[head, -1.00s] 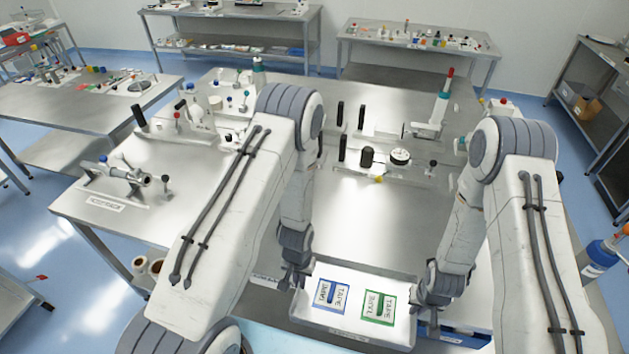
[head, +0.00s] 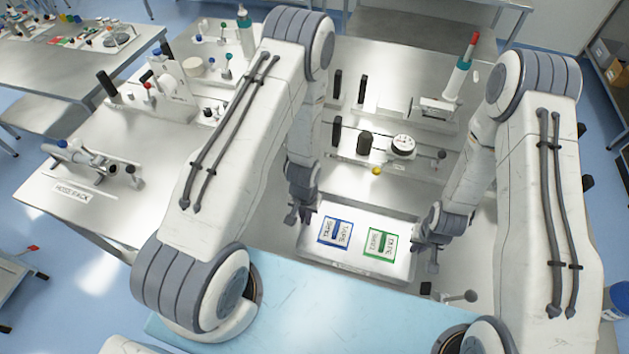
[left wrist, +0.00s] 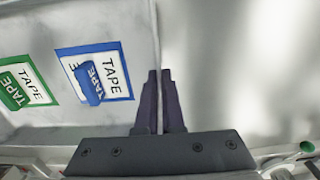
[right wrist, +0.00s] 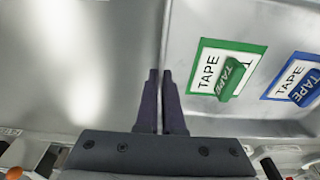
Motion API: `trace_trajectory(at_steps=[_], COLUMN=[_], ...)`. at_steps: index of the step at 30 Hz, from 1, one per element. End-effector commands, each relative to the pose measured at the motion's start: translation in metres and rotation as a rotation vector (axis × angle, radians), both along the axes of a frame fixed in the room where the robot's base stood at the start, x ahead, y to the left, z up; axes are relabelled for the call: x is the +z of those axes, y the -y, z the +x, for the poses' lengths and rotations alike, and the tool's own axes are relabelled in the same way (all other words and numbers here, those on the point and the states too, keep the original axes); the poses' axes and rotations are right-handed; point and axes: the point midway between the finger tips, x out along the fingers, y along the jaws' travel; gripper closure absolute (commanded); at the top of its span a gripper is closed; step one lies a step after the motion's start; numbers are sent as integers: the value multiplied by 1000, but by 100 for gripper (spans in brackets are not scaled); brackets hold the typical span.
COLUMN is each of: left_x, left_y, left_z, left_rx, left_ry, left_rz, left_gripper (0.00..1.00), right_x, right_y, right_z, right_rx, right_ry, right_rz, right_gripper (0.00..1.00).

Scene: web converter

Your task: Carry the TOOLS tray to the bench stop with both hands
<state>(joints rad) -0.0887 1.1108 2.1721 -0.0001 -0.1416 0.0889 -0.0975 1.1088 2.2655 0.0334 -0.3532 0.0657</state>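The TOOLS tray (head: 355,257) is a shallow pale metal tray, roughly level at the near side of the bench. It bears a blue-framed TAPE patch (head: 335,232) and a green-framed TAPE patch (head: 382,242), each with a same-coloured piece on it. My left gripper (head: 298,215) is at the tray's left side, its fingers (left wrist: 160,102) closed on the side wall. My right gripper (head: 426,255) is at the right side, its fingers (right wrist: 161,102) closed on that wall. The lower finger parts are hidden by the walls. I cannot pick out the bench stop for certain.
A low rail (head: 345,160) with black posts, a round dial (head: 402,145) and a yellow knob (head: 376,171) stands just beyond the tray. A small lever fixture (head: 458,297) sits right of the tray. A pale blue surface (head: 300,300) lies nearer me.

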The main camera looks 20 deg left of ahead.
Motion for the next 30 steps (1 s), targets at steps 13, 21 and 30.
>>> trace_trajectory(at_steps=[13, 21, 30], left_x=[-2, -12, -30], left_y=[0, 0, 0], left_z=[0, 0, 0], left_rx=[-1, -1, -1], left_ry=[1, 1, 1], left_rz=[0, 0, 0], left_gripper=[100, 100, 100], right_x=[-2, -12, -30], right_y=[0, 0, 0], right_z=[0, 0, 0], right_rx=[2, 2, 2], right_ry=[1, 1, 1], right_rz=[0, 0, 0], right_gripper=[100, 100, 100])
